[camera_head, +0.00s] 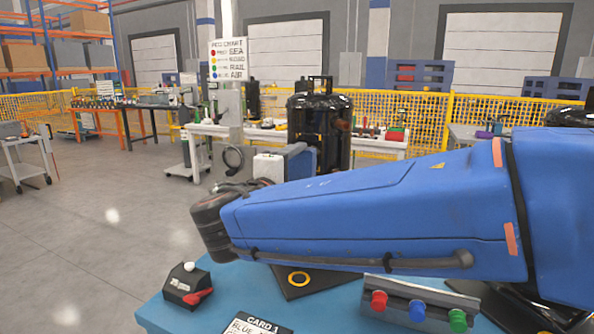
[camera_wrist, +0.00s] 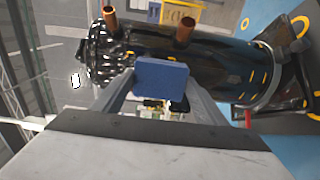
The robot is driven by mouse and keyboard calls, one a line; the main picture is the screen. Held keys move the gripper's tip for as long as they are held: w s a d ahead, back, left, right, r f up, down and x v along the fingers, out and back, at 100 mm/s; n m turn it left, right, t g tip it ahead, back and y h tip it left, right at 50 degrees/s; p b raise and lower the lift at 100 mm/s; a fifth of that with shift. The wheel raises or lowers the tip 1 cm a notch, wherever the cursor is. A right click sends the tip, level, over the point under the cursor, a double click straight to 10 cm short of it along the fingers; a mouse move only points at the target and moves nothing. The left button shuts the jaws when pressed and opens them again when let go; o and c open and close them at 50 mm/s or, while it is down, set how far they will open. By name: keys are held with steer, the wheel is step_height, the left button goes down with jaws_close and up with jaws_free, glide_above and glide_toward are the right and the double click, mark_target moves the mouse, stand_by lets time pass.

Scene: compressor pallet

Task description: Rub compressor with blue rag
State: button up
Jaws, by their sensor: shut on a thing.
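The compressor (camera_head: 320,112) is a glossy black cylinder with a frame on top, standing beyond my blue arm, which hides its lower part. In the wrist view the compressor (camera_wrist: 215,62) lies sideways across the picture, with two copper stubs on its upper side. My gripper (camera_wrist: 160,88) is shut on the blue rag (camera_wrist: 162,76), which looks like a small folded block between the fingertips. The rag overlaps the compressor's side in that view; I cannot tell whether they touch.
A blue table in front holds a black box with a red lever (camera_head: 188,286), a card (camera_head: 255,324) and a panel with red, blue and green buttons (camera_head: 418,304). Behind are a cluttered white bench (camera_head: 225,132) and yellow mesh fence (camera_head: 425,115).

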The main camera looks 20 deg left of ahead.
steer(key=shift+w+d, duration=0.1)
steer(key=shift+w, duration=0.8)
stand_by(0.3)
steer(key=shift+s+r, duration=0.1)
steer(key=shift+r, duration=1.9)
steer(key=shift+w+f, duration=0.15)
steer(key=shift+f, duration=0.9)
steer(key=shift+w+f, duration=0.15)
steer(key=shift+f, duration=0.9)
steer(key=shift+s, duration=0.1)
steer(key=shift+s+a+r, duration=0.1)
steer(key=shift+s+a, duration=0.05)
steer(key=shift+s, duration=1.3)
steer(key=shift+s+a, duration=0.1)
steer(key=shift+s, duration=1.35)
